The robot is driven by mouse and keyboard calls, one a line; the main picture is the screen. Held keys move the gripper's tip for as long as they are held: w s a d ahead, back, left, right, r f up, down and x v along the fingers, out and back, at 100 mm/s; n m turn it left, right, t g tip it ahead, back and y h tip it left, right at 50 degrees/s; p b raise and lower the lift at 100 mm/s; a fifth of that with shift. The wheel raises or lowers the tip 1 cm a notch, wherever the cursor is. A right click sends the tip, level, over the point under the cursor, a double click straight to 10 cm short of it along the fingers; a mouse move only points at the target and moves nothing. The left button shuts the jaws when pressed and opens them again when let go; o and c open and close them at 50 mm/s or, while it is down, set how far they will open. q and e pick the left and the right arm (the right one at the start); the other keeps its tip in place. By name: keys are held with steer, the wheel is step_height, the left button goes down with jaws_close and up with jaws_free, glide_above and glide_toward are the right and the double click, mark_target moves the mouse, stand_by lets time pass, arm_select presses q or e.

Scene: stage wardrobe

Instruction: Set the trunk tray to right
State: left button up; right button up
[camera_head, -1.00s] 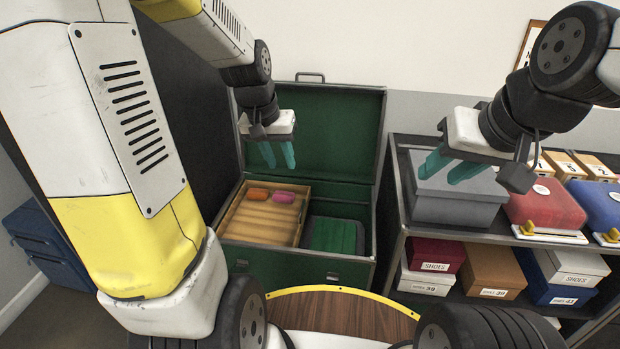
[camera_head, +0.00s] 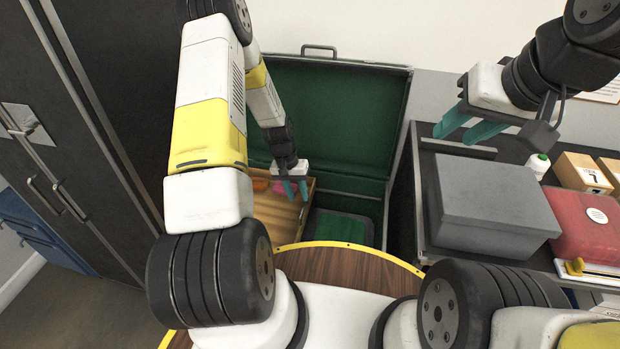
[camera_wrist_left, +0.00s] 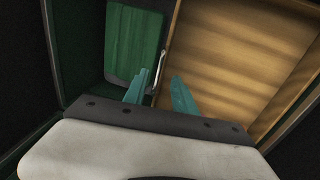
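The wooden trunk tray (camera_head: 275,211) sits in the left part of the open green trunk (camera_head: 335,115). An orange roll (camera_head: 259,184) and a pink roll (camera_head: 279,187) lie at its far end. My left gripper (camera_head: 294,190) is open at the tray's right side. In the left wrist view my left gripper (camera_wrist_left: 159,88) has one finger on each side of the tray's edge, where a metal handle (camera_wrist_left: 160,68) shows. Whether the fingers touch it I cannot tell. My right gripper (camera_head: 470,127) is open and empty, above the shelf. My left arm hides part of the tray.
A green panel (camera_head: 340,228) lies in the trunk's right part, beside the tray. At the right, a shelf unit holds a grey box (camera_head: 493,203), a red case (camera_head: 588,222) and a white bottle (camera_head: 538,167). A dark cabinet (camera_head: 60,130) stands at the left.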

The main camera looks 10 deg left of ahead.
arm_select(q)
steer(key=f, duration=0.2)
steer(key=d+f, duration=0.1)
steer(key=f, duration=0.2)
steer(key=shift+f, duration=0.15)
jaws_close()
stand_by(1.3)
